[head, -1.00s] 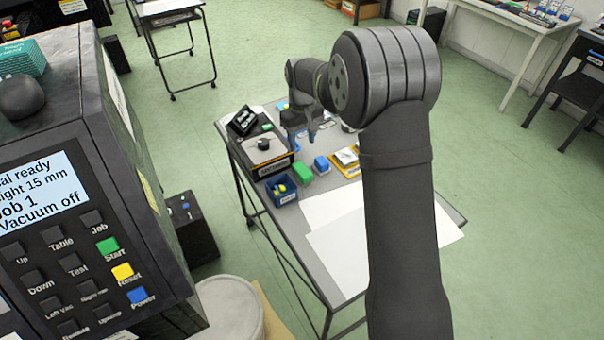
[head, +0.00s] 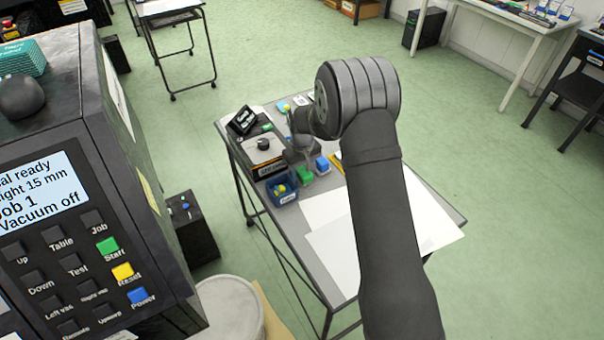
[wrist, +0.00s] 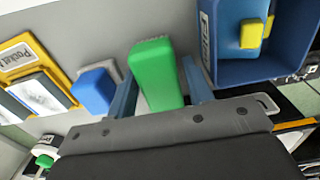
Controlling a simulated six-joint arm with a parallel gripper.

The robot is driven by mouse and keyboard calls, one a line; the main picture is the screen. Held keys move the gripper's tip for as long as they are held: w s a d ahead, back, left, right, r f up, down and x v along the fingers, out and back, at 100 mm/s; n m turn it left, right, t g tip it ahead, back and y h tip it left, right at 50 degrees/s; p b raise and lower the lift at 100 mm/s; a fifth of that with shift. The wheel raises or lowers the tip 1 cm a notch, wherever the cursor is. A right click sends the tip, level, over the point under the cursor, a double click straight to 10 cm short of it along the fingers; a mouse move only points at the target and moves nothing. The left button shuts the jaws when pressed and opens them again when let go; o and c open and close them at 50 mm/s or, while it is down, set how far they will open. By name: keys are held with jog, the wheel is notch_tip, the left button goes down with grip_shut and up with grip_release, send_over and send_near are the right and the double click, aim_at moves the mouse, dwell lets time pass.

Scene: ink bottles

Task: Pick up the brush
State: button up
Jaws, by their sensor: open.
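A green block-shaped thing (wrist: 157,68) with a pale, bristly-looking end lies in the middle of the wrist view; it looks like the brush, though I cannot be sure. In the head view this green thing (head: 305,175) is on the table beside the blue bin. My gripper (wrist: 156,74) is open, with one finger on each side of the green thing. I cannot tell whether either finger touches it. In the head view my wrist hides the gripper's fingertips.
A blue bin (wrist: 232,72) with a yellow item (wrist: 250,33) is close on the right in the wrist view. A blue block (wrist: 94,90) and a yellow tray (wrist: 25,52) are on the left. White sheets (head: 335,250) cover the table's near part.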

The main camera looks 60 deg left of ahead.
jog(key=shift+f, duration=0.1)
jog(key=c, duration=0.8)
jog(key=shift+o, duration=0.2)
jog(key=shift+r, duration=0.45)
jog(key=r, duration=0.4)
jog(key=shift+w+d, duration=0.35)
jog(key=shift+w, duration=0.05)
jog(key=w+d+r, duration=0.6)
jog(key=d, duration=0.2)
jog(key=shift+w, duration=0.4)
